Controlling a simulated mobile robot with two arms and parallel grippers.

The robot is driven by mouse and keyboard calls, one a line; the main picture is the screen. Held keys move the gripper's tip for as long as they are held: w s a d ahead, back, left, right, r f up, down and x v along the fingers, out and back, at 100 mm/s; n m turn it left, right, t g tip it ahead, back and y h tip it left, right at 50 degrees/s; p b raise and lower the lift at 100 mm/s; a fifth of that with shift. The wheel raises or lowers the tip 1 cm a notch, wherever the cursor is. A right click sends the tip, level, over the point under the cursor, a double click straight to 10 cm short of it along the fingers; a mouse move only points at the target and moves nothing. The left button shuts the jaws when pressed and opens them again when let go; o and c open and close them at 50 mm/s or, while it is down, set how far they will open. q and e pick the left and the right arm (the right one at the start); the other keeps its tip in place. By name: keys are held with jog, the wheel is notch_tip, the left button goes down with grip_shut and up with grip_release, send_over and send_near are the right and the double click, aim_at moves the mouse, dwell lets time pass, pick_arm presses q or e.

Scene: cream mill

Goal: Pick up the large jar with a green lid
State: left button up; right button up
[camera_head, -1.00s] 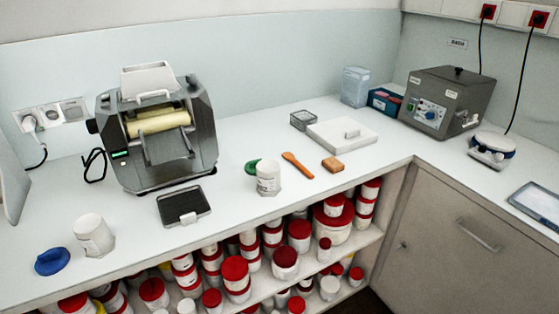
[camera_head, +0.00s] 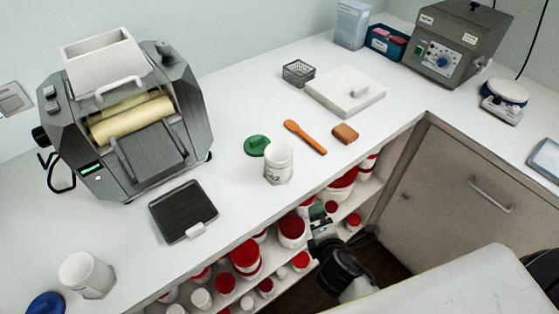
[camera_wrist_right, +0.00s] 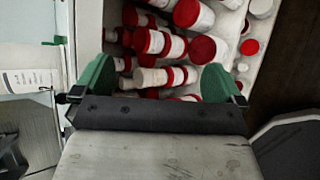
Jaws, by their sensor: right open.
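An open white jar (camera_head: 279,165) stands upright on the counter near its front edge, with dark marking on its side. A green lid (camera_head: 257,146) lies off the jar, beside it to the left. My right gripper (camera_head: 318,210) is below the counter edge in front of the shelves, lower and to the right of the jar, touching nothing that I can see. In the right wrist view its green fingers (camera_wrist_right: 158,82) are wide apart and empty, facing the shelved jars. My left gripper is not in view.
A second white jar (camera_head: 86,274) and a blue lid (camera_head: 46,304) are at lower left. A black-topped scale (camera_head: 183,211), roller mill (camera_head: 125,125), orange spatula (camera_head: 305,137) and brown block (camera_head: 345,133) share the counter. Several red-lidded jars (camera_head: 245,257) fill the shelves below.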

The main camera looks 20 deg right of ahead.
notch_tip(320, 180, up, 5)
jog(key=n+t, duration=0.1)
jog(key=n+t+y, duration=0.3)
jog(key=n+t, duration=0.2)
jog(key=n, duration=0.9)
send_near(284, 171)
jog(key=w+d, duration=0.2)
jog(key=w, duration=0.1)
jog(key=w+n+p, duration=0.1)
jog(key=w, duration=0.1)
jog(key=w+a+n+y+p, duration=0.1)
jog(key=w, duration=0.2)
jog(key=shift+a+f, duration=0.1)
jog(key=shift+f, duration=0.1)
jog(key=w, duration=0.2)
jog(key=w+a+p, duration=0.1)
jog(key=w, duration=0.1)
jog(key=shift+w+r, duration=0.2)
jog(key=shift+w, duration=0.1)
jog(key=shift+w+f, duration=0.1)
jog(key=shift+w, duration=0.45)
jog(key=shift+s, duration=0.15)
jog(key=shift+c, duration=1)
jog(key=c, duration=0.8)
